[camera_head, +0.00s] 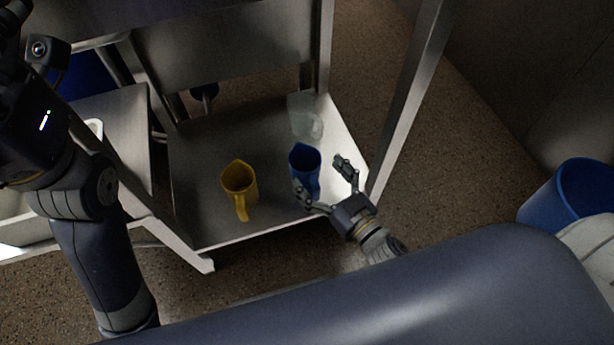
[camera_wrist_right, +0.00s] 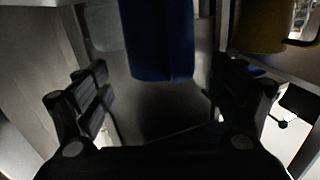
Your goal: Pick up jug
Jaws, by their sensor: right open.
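A blue jug (camera_head: 304,160) stands on the low metal shelf (camera_head: 196,222). A yellow jug (camera_head: 239,181) stands to its left, and a clear jug (camera_head: 306,121) stands behind it. My right gripper (camera_head: 322,180) is open and empty, with its fingers close to the near side of the blue jug. In the right wrist view the blue jug (camera_wrist_right: 157,40) is ahead, between the open fingers (camera_wrist_right: 155,92), and the yellow jug (camera_wrist_right: 262,25) is at upper right. I cannot tell whether a finger touches the blue jug. The left arm shows at the left, but its gripper is out of view.
A metal table leg (camera_head: 412,95) rises to the right of my right gripper. A blue bin (camera_head: 570,195) stands on the floor at the right. Another shelf (camera_head: 118,125) with a white container is at the left. Bare shelf surface lies around the yellow jug.

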